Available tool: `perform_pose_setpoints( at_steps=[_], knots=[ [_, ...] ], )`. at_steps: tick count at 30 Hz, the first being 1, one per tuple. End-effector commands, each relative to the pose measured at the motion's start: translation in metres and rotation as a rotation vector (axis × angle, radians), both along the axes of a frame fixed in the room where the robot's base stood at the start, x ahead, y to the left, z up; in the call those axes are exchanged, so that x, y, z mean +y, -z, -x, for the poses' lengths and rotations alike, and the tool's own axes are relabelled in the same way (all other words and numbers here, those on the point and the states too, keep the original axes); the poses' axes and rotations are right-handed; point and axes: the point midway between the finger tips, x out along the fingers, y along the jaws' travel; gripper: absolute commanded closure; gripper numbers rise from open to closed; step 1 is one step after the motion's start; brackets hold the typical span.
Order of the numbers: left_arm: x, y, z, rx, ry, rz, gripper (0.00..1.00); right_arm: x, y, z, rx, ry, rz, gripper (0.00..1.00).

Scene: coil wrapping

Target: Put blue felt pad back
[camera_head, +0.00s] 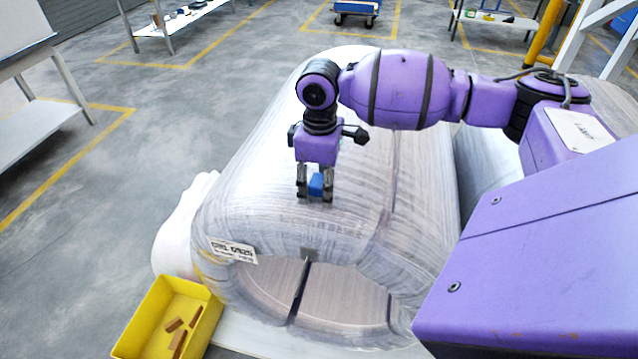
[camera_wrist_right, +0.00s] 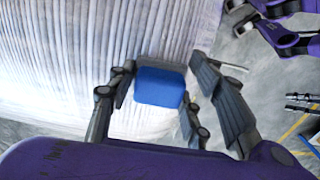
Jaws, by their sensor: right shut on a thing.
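The blue felt pad (camera_head: 316,185) is a small blue block between the fingers of my right gripper (camera_head: 315,192). In the right wrist view the pad (camera_wrist_right: 158,87) sits between the dark fingers of the right gripper (camera_wrist_right: 165,95). The right gripper is shut on it and points down over the upper side of the wrapped coil (camera_head: 270,215). Whether the pad touches the wrap is hard to tell. My left gripper does not show in the head view.
A yellow bin (camera_head: 140,325) with several brown pieces stands at the lower left, beside the coil. A white wrap bundle (camera_head: 180,235) lies at the coil's left. A second wrapped coil (camera_head: 485,165) is to the right.

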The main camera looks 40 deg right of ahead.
Motion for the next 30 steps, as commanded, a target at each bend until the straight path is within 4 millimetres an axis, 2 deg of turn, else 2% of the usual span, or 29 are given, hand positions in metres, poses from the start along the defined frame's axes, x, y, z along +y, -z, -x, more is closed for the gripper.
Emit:
perform_pose_setpoints(
  at_steps=[10, 11, 15, 26, 30],
  knots=[
    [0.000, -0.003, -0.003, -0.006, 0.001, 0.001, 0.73, 0.000, 0.001, 0.000, -0.001, 0.001, 0.000, 0.78],
    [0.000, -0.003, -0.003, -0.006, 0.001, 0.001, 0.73, 0.000, 0.001, -0.001, -0.003, 0.001, 0.000, 0.51],
    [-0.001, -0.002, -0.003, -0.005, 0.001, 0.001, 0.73, 0.000, 0.002, 0.000, -0.002, 0.001, 0.001, 0.35],
    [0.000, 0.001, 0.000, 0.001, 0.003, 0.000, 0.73, 0.000, -0.001, -0.001, -0.003, 0.000, 0.002, 0.35],
    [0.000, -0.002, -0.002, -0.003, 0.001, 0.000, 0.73, 0.000, -0.021, -0.001, -0.005, 0.001, 0.001, 0.35]
  ],
)
